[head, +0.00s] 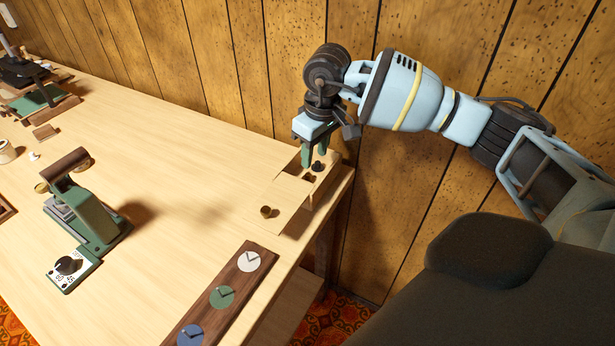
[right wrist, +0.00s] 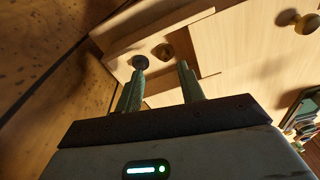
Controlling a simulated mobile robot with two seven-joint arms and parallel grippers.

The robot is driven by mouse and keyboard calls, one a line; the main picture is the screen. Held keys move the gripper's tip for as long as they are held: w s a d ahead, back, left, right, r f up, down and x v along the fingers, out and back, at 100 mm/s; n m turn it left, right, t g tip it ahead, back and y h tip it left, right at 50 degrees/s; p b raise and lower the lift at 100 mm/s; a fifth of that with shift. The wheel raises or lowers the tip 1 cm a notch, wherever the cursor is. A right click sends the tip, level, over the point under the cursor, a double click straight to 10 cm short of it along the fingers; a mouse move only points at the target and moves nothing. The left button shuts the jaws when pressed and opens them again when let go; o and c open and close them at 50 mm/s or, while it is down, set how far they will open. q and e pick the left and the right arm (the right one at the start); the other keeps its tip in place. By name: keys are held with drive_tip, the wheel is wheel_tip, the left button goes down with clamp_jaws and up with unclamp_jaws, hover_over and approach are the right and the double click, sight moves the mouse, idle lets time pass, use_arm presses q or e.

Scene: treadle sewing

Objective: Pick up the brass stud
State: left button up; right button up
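A small brownish, brass-like round piece (right wrist: 165,50) sits in the shallow recess at the table's far right corner; I cannot tell for sure that it is the stud. A dark round knob (head: 317,166) is close by, near one fingertip in the right wrist view (right wrist: 140,62). A brass knob (head: 268,212) stands on the pale panel nearer to me, and also shows in the right wrist view (right wrist: 305,22). My right gripper (head: 314,158) points down over the recess, its green fingers apart with nothing between them. My left gripper is out of view.
A green machine with a dial (head: 88,225) stands on the table to the left. A dark wooden strip with coloured discs (head: 221,297) lies along the near edge. The wood-panelled wall (head: 230,60) is close behind my right gripper. The middle tabletop is clear.

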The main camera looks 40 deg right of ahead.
sight(308, 174)
drive_tip(key=shift+w+a+f, duration=0.15)
drive_tip(key=shift+f, duration=0.8)
drive_tip(key=shift+w+a+f, duration=0.15)
drive_tip(key=shift+a+f, duration=0.05)
drive_tip(key=shift+f, duration=0.75)
drive_tip(key=shift+w+a+f, duration=0.15)
drive_tip(key=shift+f, duration=0.8)
drive_tip(key=shift+c, duration=0.3)
clamp_jaws()
